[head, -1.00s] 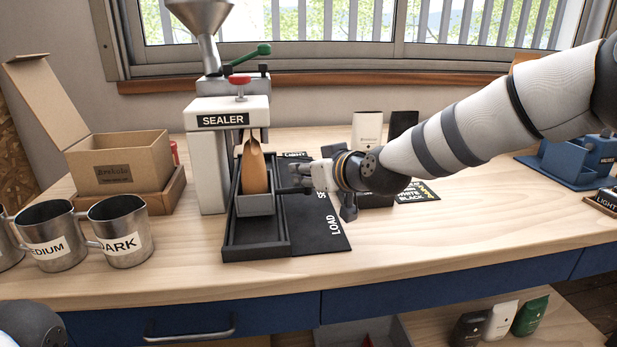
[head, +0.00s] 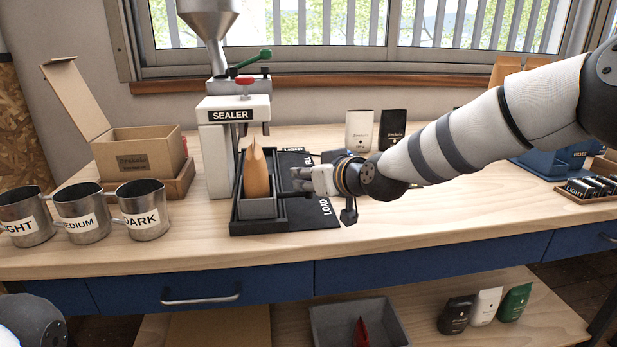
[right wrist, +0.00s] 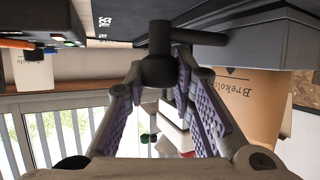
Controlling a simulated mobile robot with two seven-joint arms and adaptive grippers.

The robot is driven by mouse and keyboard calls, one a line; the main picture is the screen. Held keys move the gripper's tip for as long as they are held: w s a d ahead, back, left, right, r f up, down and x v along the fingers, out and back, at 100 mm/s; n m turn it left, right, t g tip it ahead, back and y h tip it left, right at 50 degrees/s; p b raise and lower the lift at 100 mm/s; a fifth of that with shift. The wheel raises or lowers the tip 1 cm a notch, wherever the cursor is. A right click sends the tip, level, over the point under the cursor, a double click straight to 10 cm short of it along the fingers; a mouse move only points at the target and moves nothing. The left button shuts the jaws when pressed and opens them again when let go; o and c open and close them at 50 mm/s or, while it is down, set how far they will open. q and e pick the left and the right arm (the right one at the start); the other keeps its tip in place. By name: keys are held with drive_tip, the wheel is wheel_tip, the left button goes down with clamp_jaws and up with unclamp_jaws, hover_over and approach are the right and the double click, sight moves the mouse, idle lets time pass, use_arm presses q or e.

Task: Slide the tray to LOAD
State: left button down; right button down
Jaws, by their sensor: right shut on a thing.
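The grey tray (head: 258,208) sits in the dark slide track (head: 240,229) under the sealer, close to the track's near end. A tan pouch (head: 257,174) stands upright in it. The LOAD mark (head: 325,207) is on the black plate to the right, roughly level with the tray. My right gripper (head: 292,181) reaches in from the right beside the tray. In the right wrist view its purple-padded fingers are shut on a black knob (right wrist: 160,52), joined by a rod to the tray's side. My left gripper is out of view.
The sealer (head: 222,160) stands behind and left of the tray. Steel cups (head: 145,212) and an open carton (head: 140,153) are at the left. White and black pouches (head: 360,131) stand behind my right arm. The front table strip is clear.

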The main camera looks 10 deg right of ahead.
drive_tip(key=shift+s+a+f, duration=0.1)
drive_tip(key=shift+f, duration=0.2)
drive_tip(key=c, duration=1.6)
unclamp_jaws()
drive_tip(key=shift+c, duration=0.2)
drive_tip(key=shift+s+r, duration=0.15)
drive_tip(key=shift+s, duration=0.05)
drive_tip(key=shift+r, duration=0.1)
drive_tip(key=v, duration=1.2)
drive_tip(key=shift+d, duration=0.2)
drive_tip(key=shift+w, duration=0.1)
